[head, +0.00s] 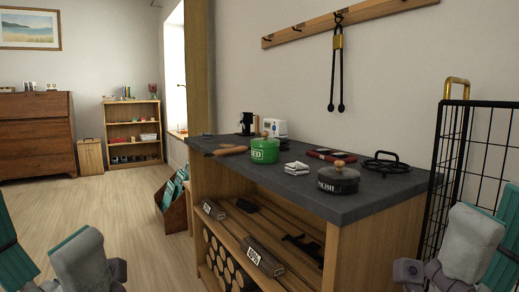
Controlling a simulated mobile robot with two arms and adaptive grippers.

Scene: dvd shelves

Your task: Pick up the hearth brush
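A long brown wooden-handled item (230,151) lies at the left end of the dark worktop and looks like the hearth brush. Its bristles are too small to make out clearly. It lies flat, left of a green lidded pot (265,150), and nothing holds it. Only parts of my two arms show, at the lower left and lower right corners.
Black tongs (337,70) hang above. A black wire screen (483,150) stands right. The wooden floor (110,215) at left is clear.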

